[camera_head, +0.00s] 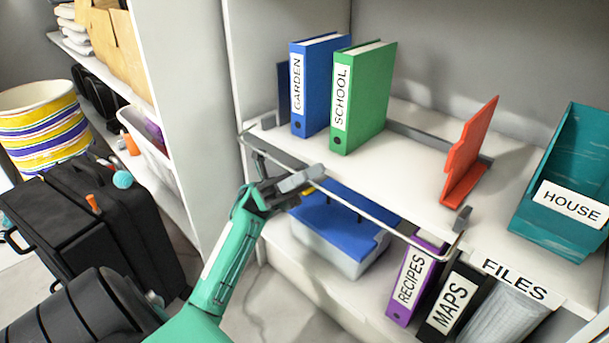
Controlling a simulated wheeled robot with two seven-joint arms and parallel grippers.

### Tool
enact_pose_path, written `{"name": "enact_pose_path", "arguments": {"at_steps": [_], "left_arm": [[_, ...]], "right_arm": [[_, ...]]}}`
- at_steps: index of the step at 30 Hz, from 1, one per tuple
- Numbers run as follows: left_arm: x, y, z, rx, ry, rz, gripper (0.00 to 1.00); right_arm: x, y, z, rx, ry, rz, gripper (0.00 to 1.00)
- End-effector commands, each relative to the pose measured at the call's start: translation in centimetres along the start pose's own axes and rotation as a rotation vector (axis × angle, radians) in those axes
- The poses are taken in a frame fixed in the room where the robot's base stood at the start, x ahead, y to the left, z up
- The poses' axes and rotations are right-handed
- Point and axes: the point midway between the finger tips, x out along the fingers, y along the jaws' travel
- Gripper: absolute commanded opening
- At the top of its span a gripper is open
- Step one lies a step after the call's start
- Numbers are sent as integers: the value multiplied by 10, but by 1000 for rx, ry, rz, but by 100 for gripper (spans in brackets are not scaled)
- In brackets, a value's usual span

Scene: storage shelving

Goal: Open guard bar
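The guard bar (378,219) is a thin light metal rail along the front of the middle shelf. It runs from a bracket at the left upright to a grey bracket (461,219) near the right. My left gripper (312,175) is at the left part of the bar, with its grey fingertips at or touching the rail. Whether the fingers are closed around it cannot be made out. My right gripper is not in view.
A blue GARDEN binder (318,85), a green SCHOOL binder (364,95) and an orange bookend (470,150) stand on the shelf (400,165) behind the bar. A teal HOUSE box (560,185) is at right. Below are a blue-lidded box (345,225) and purple RECIPES binder (414,280).

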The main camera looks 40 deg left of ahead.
Motion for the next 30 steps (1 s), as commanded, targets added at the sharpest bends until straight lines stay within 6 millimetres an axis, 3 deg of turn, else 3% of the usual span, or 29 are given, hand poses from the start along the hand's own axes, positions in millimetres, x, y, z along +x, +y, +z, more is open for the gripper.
{"name": "enact_pose_path", "arguments": {"at_steps": [6, 10, 21, 30], "left_arm": [[-2, 0, 0, -1, 0, 1, 29], [-14, 1, 2, -2, -1, 4, 29], [-93, 1, 2, -2, -1, 4, 29], [-132, 0, 1, -1, 0, 1, 29]], "right_arm": [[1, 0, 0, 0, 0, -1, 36], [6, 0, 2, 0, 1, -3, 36], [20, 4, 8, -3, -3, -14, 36], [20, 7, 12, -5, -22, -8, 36]]}}
